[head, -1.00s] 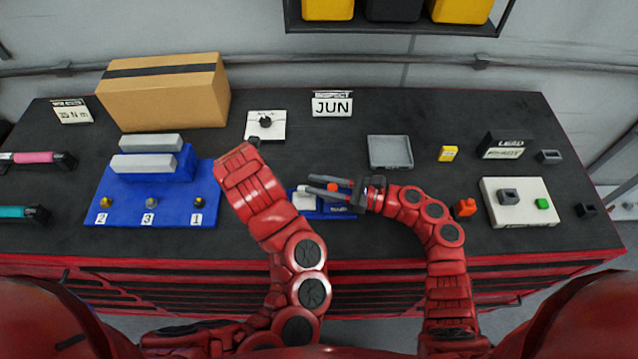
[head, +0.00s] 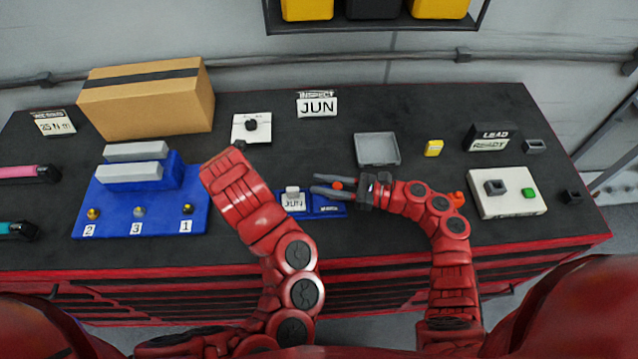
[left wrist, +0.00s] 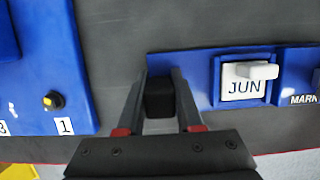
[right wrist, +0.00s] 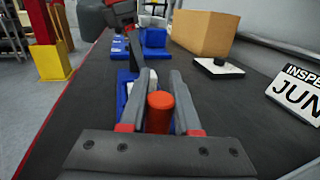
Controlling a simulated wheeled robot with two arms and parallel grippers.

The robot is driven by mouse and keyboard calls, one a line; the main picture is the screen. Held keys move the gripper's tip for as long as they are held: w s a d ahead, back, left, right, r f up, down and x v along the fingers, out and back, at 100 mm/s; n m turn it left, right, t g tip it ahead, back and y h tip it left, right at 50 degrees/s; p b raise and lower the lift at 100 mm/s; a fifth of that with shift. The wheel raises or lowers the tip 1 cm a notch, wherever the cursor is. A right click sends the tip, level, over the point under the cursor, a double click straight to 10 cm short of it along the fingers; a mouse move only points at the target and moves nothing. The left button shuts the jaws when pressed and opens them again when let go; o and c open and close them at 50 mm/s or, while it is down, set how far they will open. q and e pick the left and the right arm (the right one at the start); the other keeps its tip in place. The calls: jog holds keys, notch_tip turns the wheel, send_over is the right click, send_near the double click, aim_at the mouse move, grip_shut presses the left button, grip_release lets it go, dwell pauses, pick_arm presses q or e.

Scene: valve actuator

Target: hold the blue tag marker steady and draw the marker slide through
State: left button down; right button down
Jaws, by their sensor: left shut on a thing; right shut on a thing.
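The blue tag marker (head: 327,210) lies on the dark bench top, its left end hidden by my left arm in the head view. Its window shows a white JUN plate (left wrist: 243,91) with a pale raised tab (left wrist: 257,71). My left gripper (left wrist: 160,82) is shut on a black block (left wrist: 159,98) at the marker's left end. My right gripper (head: 314,184) is shut on a red cylinder (right wrist: 160,111), above the marker's right part in the head view. I cannot tell whether the cylinder joins the marker.
A blue stand (head: 93,202) with numbered pegs stands left of my left arm. A grey tray (head: 377,161), a yellow tag (head: 433,148) and a white plate (head: 517,205) with small blocks lie to the right. A cardboard box (head: 150,103) and JUN sign (head: 317,104) stand behind.

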pick_arm(q)
jog(key=shift+s+f, duration=0.15)
pick_arm(e)
jog(key=c, duration=0.6)
grip_release()
notch_tip(320, 180, up, 10)
pick_arm(q)
jog(key=shift+c, duration=2.4)
grip_release()
